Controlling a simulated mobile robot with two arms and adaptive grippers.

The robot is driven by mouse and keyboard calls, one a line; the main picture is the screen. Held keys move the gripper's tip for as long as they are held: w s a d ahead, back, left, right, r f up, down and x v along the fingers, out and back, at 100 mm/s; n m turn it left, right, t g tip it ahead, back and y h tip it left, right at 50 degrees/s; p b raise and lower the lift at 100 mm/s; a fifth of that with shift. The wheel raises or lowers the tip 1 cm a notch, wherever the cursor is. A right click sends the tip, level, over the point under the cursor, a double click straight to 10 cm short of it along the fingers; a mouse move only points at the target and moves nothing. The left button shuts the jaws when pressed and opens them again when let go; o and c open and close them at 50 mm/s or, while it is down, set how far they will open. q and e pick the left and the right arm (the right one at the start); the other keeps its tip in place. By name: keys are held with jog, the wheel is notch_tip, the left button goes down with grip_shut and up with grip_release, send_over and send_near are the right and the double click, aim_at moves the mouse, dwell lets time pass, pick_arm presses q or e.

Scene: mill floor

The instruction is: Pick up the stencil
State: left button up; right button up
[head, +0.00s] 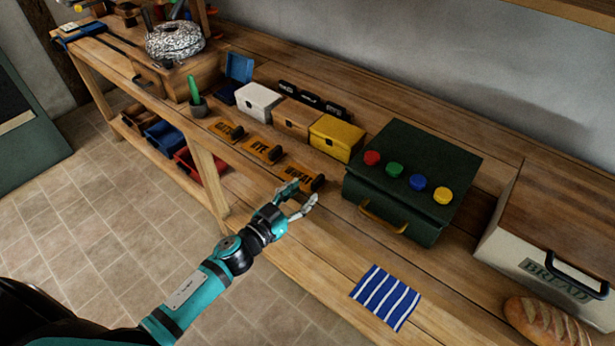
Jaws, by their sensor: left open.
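Three orange stencils with dark cut letters lie in a row on the wooden workbench (330,229): a far one (227,130), a middle one (262,151) and a near one (300,177). Each has a dark roll-like part at its right end. My left gripper (301,194) is open and empty at the front side of the near stencil. Its fingers point toward that stencil and cover part of its lower edge; I cannot tell whether they touch it. My right gripper is not in view.
Behind the stencils stand white (258,102), wooden (297,118) and yellow (337,138) boxes. A dark green case (425,160) with coloured caps stands right of my gripper. A striped cloth (386,298), bread bin (550,225) and loaf (545,325) lie farther right.

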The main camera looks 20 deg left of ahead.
aim_at(312, 184)
pick_arm(q)
jog(key=x, duration=0.6)
jog(key=shift+w+d, duration=0.15)
jog(key=shift+w, duration=0.25)
grip_shut()
